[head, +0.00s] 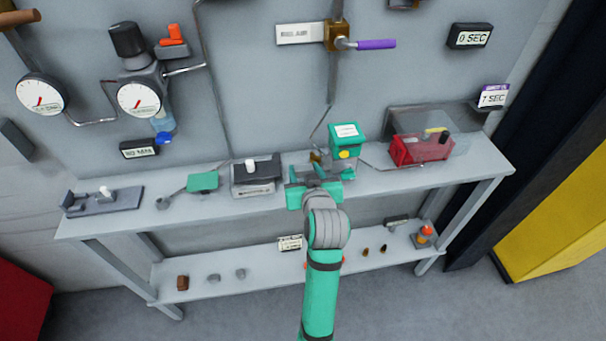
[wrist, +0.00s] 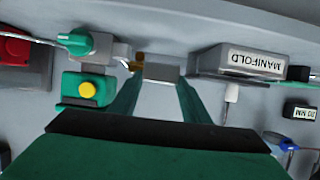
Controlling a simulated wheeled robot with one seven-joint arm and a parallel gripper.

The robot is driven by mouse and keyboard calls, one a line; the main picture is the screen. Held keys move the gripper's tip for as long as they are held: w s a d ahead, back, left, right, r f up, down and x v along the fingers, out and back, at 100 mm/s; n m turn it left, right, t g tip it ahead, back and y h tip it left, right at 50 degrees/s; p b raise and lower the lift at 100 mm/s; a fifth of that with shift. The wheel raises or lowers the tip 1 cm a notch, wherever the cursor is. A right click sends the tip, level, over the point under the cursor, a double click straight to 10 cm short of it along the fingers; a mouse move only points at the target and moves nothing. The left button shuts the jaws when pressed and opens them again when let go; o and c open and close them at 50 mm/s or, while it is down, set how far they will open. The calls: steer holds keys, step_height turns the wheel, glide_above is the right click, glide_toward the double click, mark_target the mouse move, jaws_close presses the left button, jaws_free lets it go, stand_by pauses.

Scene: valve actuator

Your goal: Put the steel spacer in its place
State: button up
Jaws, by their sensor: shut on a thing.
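My gripper (head: 312,181) is at the table top, in front of the green valve unit (head: 343,138) with a yellow button. In the wrist view my gripper (wrist: 158,88) has its two green fingers shut on a small grey metal block (wrist: 161,71), which looks like the steel spacer. A brass fitting (wrist: 137,61) shows just left of the block; I cannot tell whether they touch. The green unit also shows in the wrist view (wrist: 88,88). In the head view my arm and gripper hide the held block.
The manifold block (head: 256,172) stands close left of my gripper, with a white knob on it. A green plate (head: 202,182) and a grey fixture (head: 104,201) lie further left. A red box (head: 420,150) stands right. Small parts lie on the lower shelf (head: 205,289).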

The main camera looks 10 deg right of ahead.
mark_target(303, 177)
steer(key=f, duration=0.3)
steer(key=shift+w+a+f, duration=0.1)
steer(key=shift+w+f, duration=0.35)
steer(key=shift+f, duration=0.05)
steer(key=shift+a+f, duration=0.1)
steer(key=shift+a, duration=0.05)
steer(key=o, duration=1.3)
